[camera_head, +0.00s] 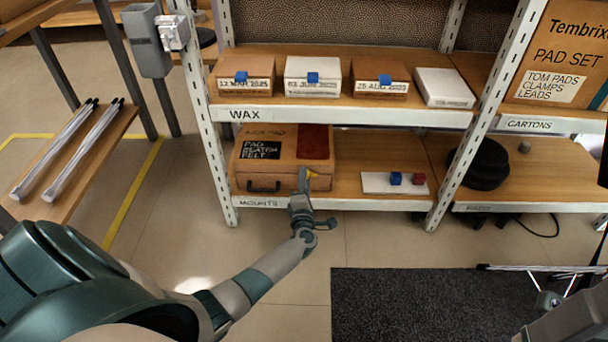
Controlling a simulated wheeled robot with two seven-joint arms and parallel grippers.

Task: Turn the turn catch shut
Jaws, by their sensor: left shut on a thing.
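A brown case (283,151) labelled "KICK PAD" lies on the lower shelf, with a dark handle (264,186) at the left of its front. The turn catch (312,174) is a small yellow piece at the right of the case front, mostly covered by my left gripper. My left gripper (304,181) reaches up from below and is shut on the turn catch. The gripper hides which way the catch is turned.
A white card (375,187) with blue and red blocks sits to the right on the same shelf. Boxes (313,77) stand on the shelf above. A white post (205,120) rises left of the case.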

